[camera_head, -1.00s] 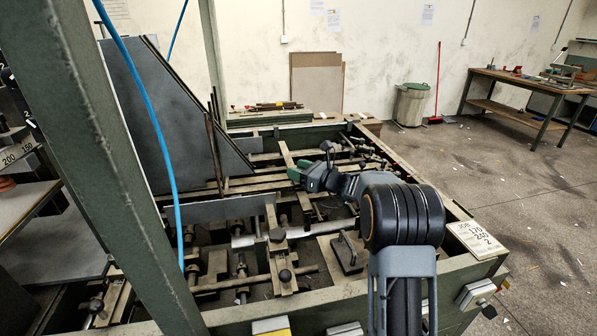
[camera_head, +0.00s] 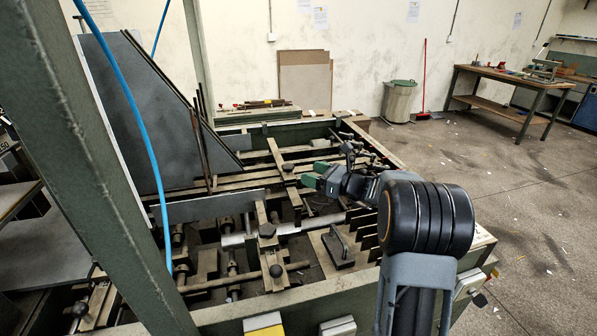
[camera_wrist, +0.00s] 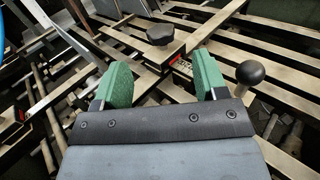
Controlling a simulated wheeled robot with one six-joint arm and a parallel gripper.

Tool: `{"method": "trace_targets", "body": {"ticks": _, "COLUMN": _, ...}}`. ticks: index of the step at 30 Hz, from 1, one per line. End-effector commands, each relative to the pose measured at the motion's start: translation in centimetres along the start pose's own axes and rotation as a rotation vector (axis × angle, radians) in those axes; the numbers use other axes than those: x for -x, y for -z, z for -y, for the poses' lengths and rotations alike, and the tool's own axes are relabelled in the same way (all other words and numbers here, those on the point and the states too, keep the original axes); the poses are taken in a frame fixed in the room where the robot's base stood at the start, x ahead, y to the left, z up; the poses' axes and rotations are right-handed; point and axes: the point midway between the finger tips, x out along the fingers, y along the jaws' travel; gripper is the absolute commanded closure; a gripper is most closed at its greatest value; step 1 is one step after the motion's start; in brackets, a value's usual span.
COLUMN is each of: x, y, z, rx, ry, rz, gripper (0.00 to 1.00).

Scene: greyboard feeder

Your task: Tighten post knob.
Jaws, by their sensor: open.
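A dark lobed knob (camera_wrist: 160,33) stands on a flat metal bar, ahead of my gripper in the wrist view. I take it to be the post knob; its post is hidden below it. My gripper (camera_wrist: 163,65) is open, with its two green-padded fingers apart and nothing between them. The knob is beyond the fingertips, roughly in line with the gap, and not touched. In the head view my gripper (camera_head: 312,176) hovers over the feeder's bars, and a small dark knob (camera_head: 288,167) shows just left of it.
A black ball-ended lever (camera_wrist: 250,72) stands close right of the right finger. The feeder frame (camera_head: 330,292) has crossing bars and more knobs, such as one on a front bar (camera_head: 276,271). A grey sloped plate (camera_head: 140,110) and a blue hose (camera_head: 130,100) are at left.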

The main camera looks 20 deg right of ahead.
Motion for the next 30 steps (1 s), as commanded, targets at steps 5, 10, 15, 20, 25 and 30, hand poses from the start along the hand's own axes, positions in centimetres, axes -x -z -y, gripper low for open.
{"method": "trace_targets", "body": {"ticks": 5, "x": 2.8, "y": 0.1, "z": 0.1, "rx": 0.0, "ry": 0.003, "rz": -0.001, "gripper": 0.34}}
{"method": "trace_targets", "body": {"ticks": 10, "x": 4.2, "y": 0.0, "z": 0.0, "rx": 0.001, "ry": 0.002, "rz": -0.001, "gripper": 0.34}}
{"method": "trace_targets", "body": {"ticks": 15, "x": 4.7, "y": 0.0, "z": 0.0, "rx": 0.0, "ry": 0.0, "rz": 0.0, "gripper": 0.34}}
{"method": "trace_targets", "body": {"ticks": 20, "x": 4.7, "y": 0.0, "z": 0.0, "rx": 0.0, "ry": 0.0, "rz": 0.0, "gripper": 0.34}}
{"method": "trace_targets", "body": {"ticks": 25, "x": 4.7, "y": 0.0, "z": 0.0, "rx": 0.0, "ry": 0.0, "rz": 0.0, "gripper": 0.34}}
{"method": "trace_targets", "body": {"ticks": 30, "x": 4.7, "y": -0.4, "z": 0.0, "rx": 0.0, "ry": 0.0, "rz": 0.0, "gripper": 0.34}}
